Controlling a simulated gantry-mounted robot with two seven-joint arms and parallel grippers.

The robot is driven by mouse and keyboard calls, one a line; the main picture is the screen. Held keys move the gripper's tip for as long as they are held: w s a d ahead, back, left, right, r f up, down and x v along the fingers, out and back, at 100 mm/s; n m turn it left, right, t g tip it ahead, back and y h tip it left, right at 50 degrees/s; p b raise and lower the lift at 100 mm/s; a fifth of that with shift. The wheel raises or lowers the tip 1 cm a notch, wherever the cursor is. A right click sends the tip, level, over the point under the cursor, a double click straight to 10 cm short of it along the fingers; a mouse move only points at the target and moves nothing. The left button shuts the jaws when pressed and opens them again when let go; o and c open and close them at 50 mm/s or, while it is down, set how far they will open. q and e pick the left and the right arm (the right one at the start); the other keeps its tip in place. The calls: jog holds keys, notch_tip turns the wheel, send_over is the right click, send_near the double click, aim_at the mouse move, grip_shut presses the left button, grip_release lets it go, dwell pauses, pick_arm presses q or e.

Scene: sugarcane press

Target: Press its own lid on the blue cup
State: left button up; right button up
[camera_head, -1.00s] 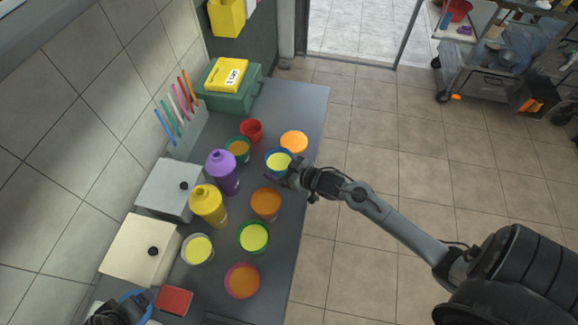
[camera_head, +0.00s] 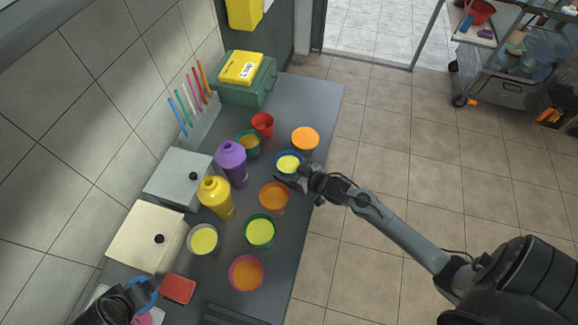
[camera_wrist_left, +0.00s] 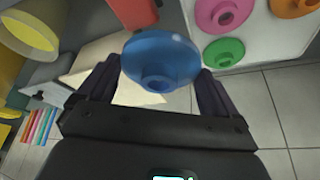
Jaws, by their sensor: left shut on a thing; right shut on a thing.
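The blue cup (camera_head: 289,163), filled with yellow liquid, stands near the right edge of the counter. My right gripper (camera_head: 298,180) is shut on its near right side. The blue lid (camera_wrist_left: 160,58) is held between the fingers of my left gripper (camera_wrist_left: 158,85) in the left wrist view, its round knob facing the camera. In the head view the lid's blue rim (camera_head: 148,290) shows at the lower left, beside my left gripper (camera_head: 130,297), partly hidden by it. The lid is well apart from the cup.
A red block (camera_head: 178,289) lies near my left gripper. Pink (camera_wrist_left: 222,12) and green (camera_wrist_left: 223,52) lids lie on a white surface.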

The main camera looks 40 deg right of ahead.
dwell(0.4)
jog(key=o, duration=1.5)
jog(key=shift+f, duration=0.1)
jog(key=shift+s+r, duration=0.15)
jog(key=shift+r, duration=0.1)
jog(key=p+v, duration=0.1)
jog(key=v, duration=1)
jog(key=shift+s, duration=0.3)
jog(key=shift+r, duration=0.1)
